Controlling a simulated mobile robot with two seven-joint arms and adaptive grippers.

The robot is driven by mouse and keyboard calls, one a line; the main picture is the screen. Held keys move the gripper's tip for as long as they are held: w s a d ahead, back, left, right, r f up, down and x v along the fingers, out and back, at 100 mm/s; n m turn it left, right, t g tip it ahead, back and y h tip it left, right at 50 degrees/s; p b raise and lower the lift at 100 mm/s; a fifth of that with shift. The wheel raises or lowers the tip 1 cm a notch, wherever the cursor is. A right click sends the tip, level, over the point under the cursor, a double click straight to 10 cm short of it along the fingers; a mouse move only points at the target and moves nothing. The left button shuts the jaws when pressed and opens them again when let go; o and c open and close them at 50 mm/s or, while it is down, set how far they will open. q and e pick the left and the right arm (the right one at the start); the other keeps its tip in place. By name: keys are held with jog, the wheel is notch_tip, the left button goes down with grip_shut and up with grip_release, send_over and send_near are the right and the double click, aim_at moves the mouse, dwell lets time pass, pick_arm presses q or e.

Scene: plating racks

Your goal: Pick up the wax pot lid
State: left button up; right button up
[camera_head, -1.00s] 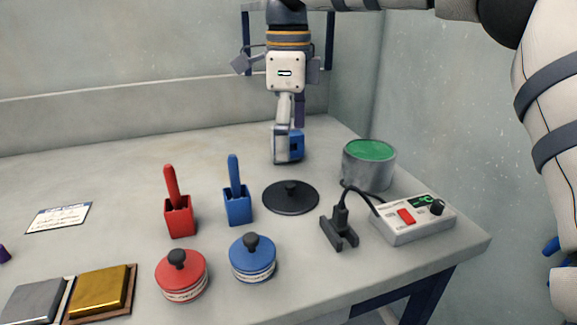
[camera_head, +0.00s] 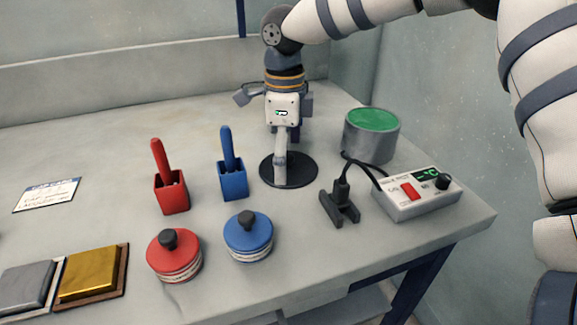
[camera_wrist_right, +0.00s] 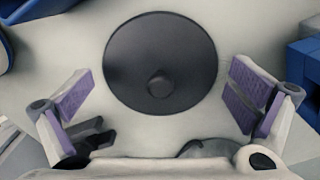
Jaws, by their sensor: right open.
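The wax pot lid (camera_head: 306,172) is a flat black disc with a round knob, lying on the table left of the wax pot (camera_head: 371,135), which holds green wax. In the right wrist view the lid (camera_wrist_right: 128,65) lies ahead of the gripper with its knob (camera_wrist_right: 160,84) near the middle. My right gripper (camera_head: 280,178) is above the lid and hides part of it in the head view. Its purple-padded fingers (camera_wrist_right: 160,100) are spread wide on either side of the knob, with nothing between them gripped. My left gripper is not in view.
A control box (camera_head: 416,194) and a black plug holder (camera_head: 340,208) with a cable stand right of the lid. A blue holder (camera_head: 234,184), red holder (camera_head: 172,196), blue jar (camera_head: 249,240) and red jar (camera_head: 174,262) stand left. Bare table lies behind the holders.

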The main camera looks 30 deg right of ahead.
jog(key=c, duration=2)
grip_shut()
jog(key=shift+f, duration=0.1)
